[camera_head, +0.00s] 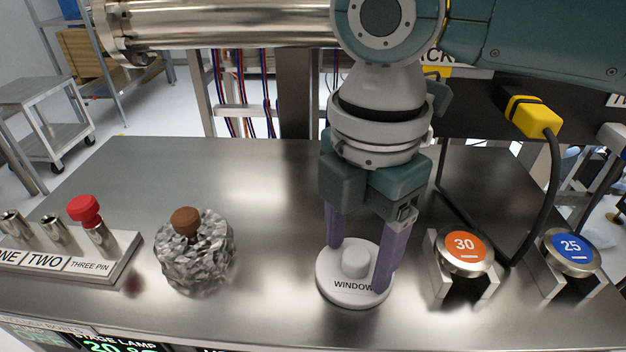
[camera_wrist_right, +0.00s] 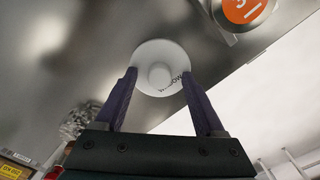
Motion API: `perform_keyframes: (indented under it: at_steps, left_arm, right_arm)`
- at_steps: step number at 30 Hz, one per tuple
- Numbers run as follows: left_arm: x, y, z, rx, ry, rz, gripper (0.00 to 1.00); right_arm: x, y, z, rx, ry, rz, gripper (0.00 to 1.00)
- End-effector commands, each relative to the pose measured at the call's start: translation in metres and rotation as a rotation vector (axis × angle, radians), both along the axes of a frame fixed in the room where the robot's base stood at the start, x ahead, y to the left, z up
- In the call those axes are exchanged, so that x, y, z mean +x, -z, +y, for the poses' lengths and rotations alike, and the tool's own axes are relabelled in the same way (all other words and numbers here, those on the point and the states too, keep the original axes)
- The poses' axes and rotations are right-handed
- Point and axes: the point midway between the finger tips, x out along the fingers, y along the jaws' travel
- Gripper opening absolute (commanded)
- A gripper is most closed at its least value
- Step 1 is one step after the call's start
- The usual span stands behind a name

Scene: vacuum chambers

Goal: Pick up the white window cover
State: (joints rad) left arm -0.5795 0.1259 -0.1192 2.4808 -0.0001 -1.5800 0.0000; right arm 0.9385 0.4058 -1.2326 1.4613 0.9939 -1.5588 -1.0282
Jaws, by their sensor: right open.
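The white window cover (camera_head: 340,290) is a round disc with a raised knob in its centre and the word WINDOW on it. It lies on the steel table, and it also shows in the right wrist view (camera_wrist_right: 160,52). My right gripper (camera_head: 358,270) points down over the cover, with its purple fingers on either side of the knob. The fingers are open, apart from the knob; whether the tips touch the disc I cannot tell. In the right wrist view the open fingers (camera_wrist_right: 160,82) frame the cover. My left gripper is not in view.
A foil-like lump with a brown knob (camera_head: 196,255) stands left of the cover. A labelled rack (camera_head: 95,262) with a red-capped pin is at the left. The table (camera_head: 265,170) behind is clear.

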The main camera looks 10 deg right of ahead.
Motion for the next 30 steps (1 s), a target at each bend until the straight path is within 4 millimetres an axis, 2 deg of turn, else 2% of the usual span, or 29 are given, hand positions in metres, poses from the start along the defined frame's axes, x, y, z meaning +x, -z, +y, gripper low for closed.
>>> perform_keyframes:
  at_steps: [6,24,30]
  left_arm:
    - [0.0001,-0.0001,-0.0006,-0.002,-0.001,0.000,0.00]
    - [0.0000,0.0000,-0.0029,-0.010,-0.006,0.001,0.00]
    - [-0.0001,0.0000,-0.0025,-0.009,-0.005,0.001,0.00]
  right_arm:
    - [0.0000,0.0002,0.0001,0.000,-0.001,0.000,0.69]
    - [0.0001,-0.0002,0.0000,0.000,0.000,0.000,0.01]
    - [0.0001,-0.0002,0.0001,0.000,0.000,0.000,0.00]
